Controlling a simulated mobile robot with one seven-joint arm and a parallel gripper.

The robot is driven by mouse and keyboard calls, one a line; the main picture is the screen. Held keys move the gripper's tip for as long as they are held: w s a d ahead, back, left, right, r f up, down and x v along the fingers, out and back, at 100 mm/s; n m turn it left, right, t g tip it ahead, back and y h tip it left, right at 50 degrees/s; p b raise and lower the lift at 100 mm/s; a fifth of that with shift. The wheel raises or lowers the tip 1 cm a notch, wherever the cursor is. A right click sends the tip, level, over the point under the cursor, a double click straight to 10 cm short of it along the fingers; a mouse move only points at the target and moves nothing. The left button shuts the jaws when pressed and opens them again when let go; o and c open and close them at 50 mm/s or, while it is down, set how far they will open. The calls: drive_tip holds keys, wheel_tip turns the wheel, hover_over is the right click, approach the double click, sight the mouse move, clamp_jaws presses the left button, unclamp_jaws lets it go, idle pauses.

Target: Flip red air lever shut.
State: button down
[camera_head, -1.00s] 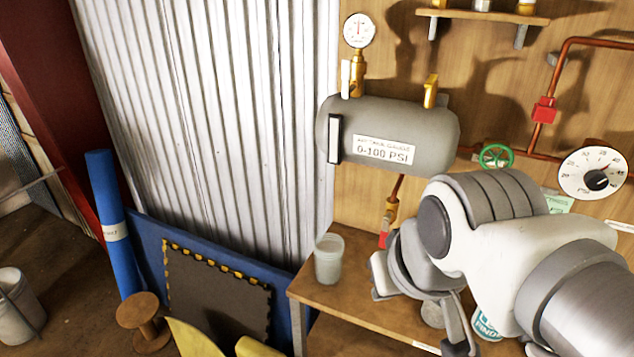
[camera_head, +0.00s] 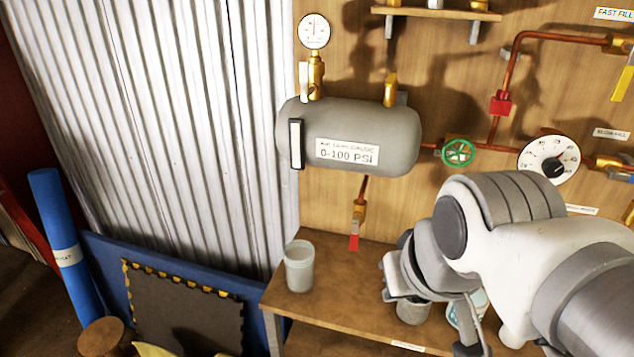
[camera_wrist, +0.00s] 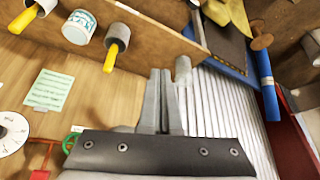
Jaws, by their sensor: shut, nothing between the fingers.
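A red lever (camera_head: 354,242) hangs below a brass valve (camera_head: 359,213) on the copper pipe under the grey tank (camera_head: 400,140). My gripper (camera_wrist: 165,75) is shut and empty, apart from both red handles. In the head view my arm is in front of the bench, right of and below the red lever, and my fingertips are hard to make out.
A pale cup (camera_head: 299,265) stands on the wooden bench (camera_head: 330,310). A blue roll (camera_head: 65,245) stands at left.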

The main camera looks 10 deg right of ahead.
wheel_tip(320, 180, up, 11)
drive_tip(key=n+g+h+p, duration=0.2)
drive_tip(key=n+g+p, duration=0.3)
drive_tip(key=n+p, duration=0.45)
hover_over(355, 234)
drive_tip(key=s+a, duration=0.4)
drive_tip(key=s, duration=0.1)
drive_tip(key=w+a+f+n+g+p, duration=0.1)
drive_tip(key=w+a+f+n+p, duration=0.1)
drive_tip(key=w, duration=0.6)
drive_tip(key=shift+w+a+n+g+h+p, duration=0.2)
drive_tip(key=shift+a+n+g+h+p, duration=0.15)
drive_tip(key=shift+a+n+p, duration=0.45)
drive_tip(key=shift+d+p, duration=0.2)
drive_tip(key=shift+p, duration=0.15)
drive_tip(key=p+x, duration=0.1)
drive_tip(key=x, duration=1.9)
drive_tip(key=shift+p, duration=0.35)
drive_tip(key=shift+a, duration=0.15)
